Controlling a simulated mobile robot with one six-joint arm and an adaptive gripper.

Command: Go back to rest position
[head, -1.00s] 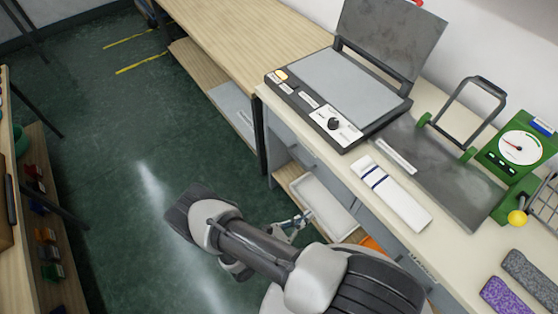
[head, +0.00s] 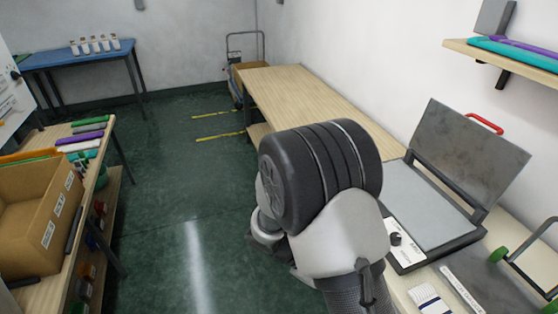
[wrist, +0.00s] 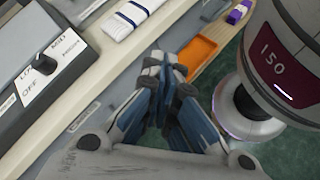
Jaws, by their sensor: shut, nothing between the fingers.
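My gripper (wrist: 165,75) shows in the wrist view with its blue-grey fingers together and nothing between them. It hangs over the edge of the bench, beside an orange tray (wrist: 194,57) on a lower shelf. In the head view my arm fills the middle of the picture and the gripper is hidden. The heat press (head: 430,200) stands open on the bench at the right. Its dial panel (wrist: 45,65) is at the left of the wrist view. A folded white cloth with dark stripes (wrist: 128,15) lies on the bench near the press.
A cardboard box (head: 40,215) stands on the left table. A blue table (head: 75,60) with several white bottles is at the back left. A wooden table (head: 310,95) runs along the right wall. The green floor (head: 170,190) between them is clear.

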